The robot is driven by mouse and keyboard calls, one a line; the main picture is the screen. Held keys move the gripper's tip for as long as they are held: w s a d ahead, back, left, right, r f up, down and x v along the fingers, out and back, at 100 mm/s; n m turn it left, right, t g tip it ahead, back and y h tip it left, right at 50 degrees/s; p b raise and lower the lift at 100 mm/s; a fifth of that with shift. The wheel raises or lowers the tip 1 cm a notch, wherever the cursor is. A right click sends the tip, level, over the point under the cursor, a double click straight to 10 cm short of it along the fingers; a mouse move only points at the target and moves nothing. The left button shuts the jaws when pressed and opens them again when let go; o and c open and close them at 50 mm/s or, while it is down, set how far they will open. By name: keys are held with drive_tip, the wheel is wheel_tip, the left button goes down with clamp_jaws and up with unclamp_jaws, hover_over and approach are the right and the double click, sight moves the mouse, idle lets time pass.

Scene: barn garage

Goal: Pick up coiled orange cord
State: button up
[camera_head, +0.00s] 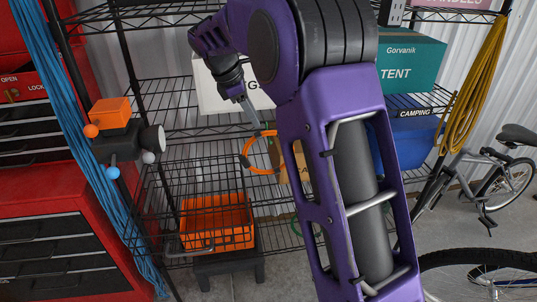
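The coiled orange cord (247,158) shows as an orange ring by the middle of the wire shelving, partly hidden behind my purple arm. A dark patch shows on its right side. My gripper (257,122) points down and to the right, with its thin grey fingertips just above the top left of the ring. I cannot tell whether the fingers touch the cord or are open or shut.
A yellow cord (474,95) hangs at right and blue cord (60,110) at left. A red tool chest (60,200) and bicycle (480,180) flank it.

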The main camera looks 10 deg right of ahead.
sight(265, 132)
drive_tip(key=x, duration=0.6)
drive_tip(key=shift+w+d, duration=0.1)
drive_tip(key=shift+d, duration=0.35)
clamp_jaws()
idle(1.1)
